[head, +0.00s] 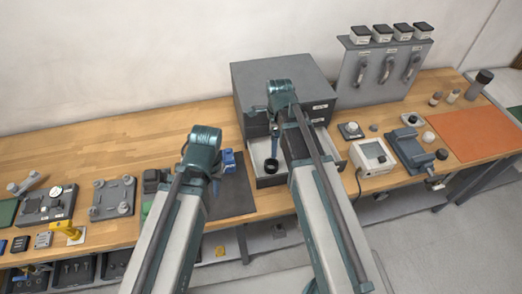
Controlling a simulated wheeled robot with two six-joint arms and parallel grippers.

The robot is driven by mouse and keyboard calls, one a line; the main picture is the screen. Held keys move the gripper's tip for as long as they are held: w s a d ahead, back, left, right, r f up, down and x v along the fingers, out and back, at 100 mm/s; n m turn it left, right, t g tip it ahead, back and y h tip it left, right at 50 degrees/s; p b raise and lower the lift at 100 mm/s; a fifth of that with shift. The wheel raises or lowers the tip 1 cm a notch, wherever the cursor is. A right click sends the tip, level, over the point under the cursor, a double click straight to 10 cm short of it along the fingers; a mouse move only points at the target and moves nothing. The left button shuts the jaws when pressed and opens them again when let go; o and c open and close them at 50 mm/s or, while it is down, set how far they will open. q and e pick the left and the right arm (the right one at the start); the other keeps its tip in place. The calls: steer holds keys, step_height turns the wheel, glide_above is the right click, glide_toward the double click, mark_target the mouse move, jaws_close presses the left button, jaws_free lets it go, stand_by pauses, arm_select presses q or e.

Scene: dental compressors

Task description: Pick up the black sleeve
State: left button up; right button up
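A small black round piece with a ring-shaped top, which looks like the black sleeve (271,166), is in the open drawer (272,182) of the grey cabinet. My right arm reaches over this drawer. The narrow end of my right gripper (274,146) points down just above the black piece; I cannot tell whether they touch or whether the fingers are apart. My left gripper (215,186) is low over the dark mat, beside a blue object (228,161). It is small and partly hidden by its own arm, so its opening is unclear.
The grey cabinet (283,73) stands behind the drawer, and the drawer walls surround the black piece. A white meter box (372,156) and a grey vise (410,148) stand to the right. A grey plate fixture (113,197) lies left. The bench behind my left arm is clear.

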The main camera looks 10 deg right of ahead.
arm_select(q)
steer(key=f+b, duration=0.8)
steer(key=shift+w+a+f+b, duration=0.1)
steer(key=shift+w+f+b, duration=0.1)
steer(key=shift+b, duration=0.2)
arm_select(e)
glide_above(271, 167)
steer(key=d, duration=0.1)
steer(key=shift+m, duration=0.3)
step_height(271, 167, down, 8)
steer(key=shift+w+f, duration=0.1)
steer(key=shift+f, duration=0.1)
arm_select(q)
step_height(271, 167, down, 5)
steer(key=b, duration=0.5)
steer(key=shift+f, duration=0.1)
arm_select(e)
steer(key=f, duration=0.3)
steer(key=a+f, duration=0.1)
steer(key=f, duration=0.1)
steer(key=shift+s+f, duration=0.1)
steer(key=shift+s, duration=0.1)
